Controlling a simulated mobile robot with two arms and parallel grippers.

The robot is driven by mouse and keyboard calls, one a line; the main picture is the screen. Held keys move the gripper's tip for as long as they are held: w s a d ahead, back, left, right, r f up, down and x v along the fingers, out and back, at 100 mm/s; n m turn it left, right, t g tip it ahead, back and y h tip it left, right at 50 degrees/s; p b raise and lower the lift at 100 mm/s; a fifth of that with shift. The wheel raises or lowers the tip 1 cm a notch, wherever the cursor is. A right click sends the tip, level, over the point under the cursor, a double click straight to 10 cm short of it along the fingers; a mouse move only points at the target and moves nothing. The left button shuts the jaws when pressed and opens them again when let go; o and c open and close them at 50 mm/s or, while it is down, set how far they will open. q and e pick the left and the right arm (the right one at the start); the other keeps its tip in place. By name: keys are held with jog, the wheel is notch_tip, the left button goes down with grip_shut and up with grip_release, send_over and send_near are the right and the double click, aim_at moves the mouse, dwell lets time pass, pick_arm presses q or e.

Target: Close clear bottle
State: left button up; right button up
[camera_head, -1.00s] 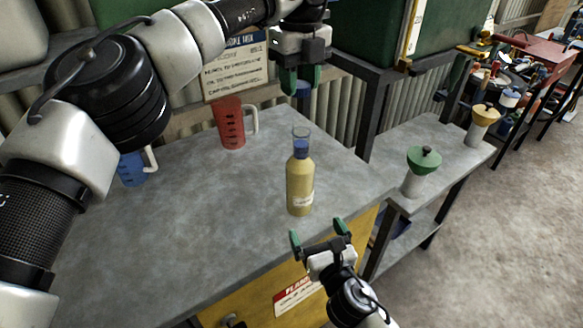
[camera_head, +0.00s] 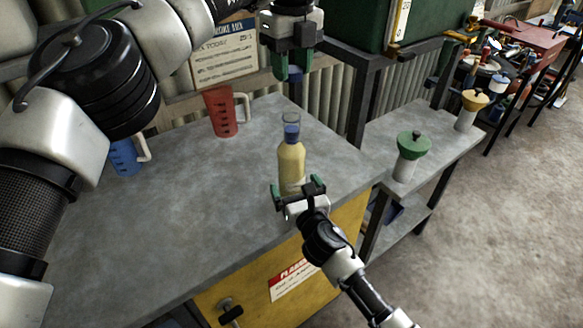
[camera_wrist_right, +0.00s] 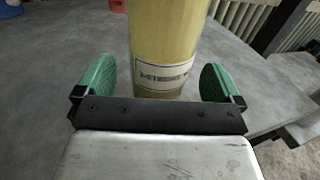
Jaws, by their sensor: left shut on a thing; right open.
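The clear bottle (camera_head: 291,158), filled with something yellow, stands upright on the grey workbench (camera_head: 190,215). It has a blue band at the neck and a clear, uncapped mouth; a white label shows low on its side in the right wrist view (camera_wrist_right: 163,55). My left gripper (camera_head: 294,68) is above the bottle, apart from it, shut on a small blue cap (camera_head: 294,75) partly hidden by the green fingers. My right gripper (camera_head: 299,192) is open at the bottle's lower front, one finger toward each side; I cannot tell whether they touch it.
A red jug (camera_head: 221,112) and a blue jug (camera_head: 125,158) stand at the back and left of the bench. A lower side bench (camera_head: 430,150) holds green-topped (camera_head: 412,150) and yellow-topped (camera_head: 472,110) containers. The front bench area is clear.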

jog(key=shift+x, duration=1.1)
jog(key=c, duration=1.3)
pick_arm(q)
jog(key=shift+f, duration=2.45)
pick_arm(e)
jog(key=shift+c, duration=0.2)
pick_arm(q)
jog(key=shift+f, duration=0.9)
jog(key=shift+f, duration=0.55)
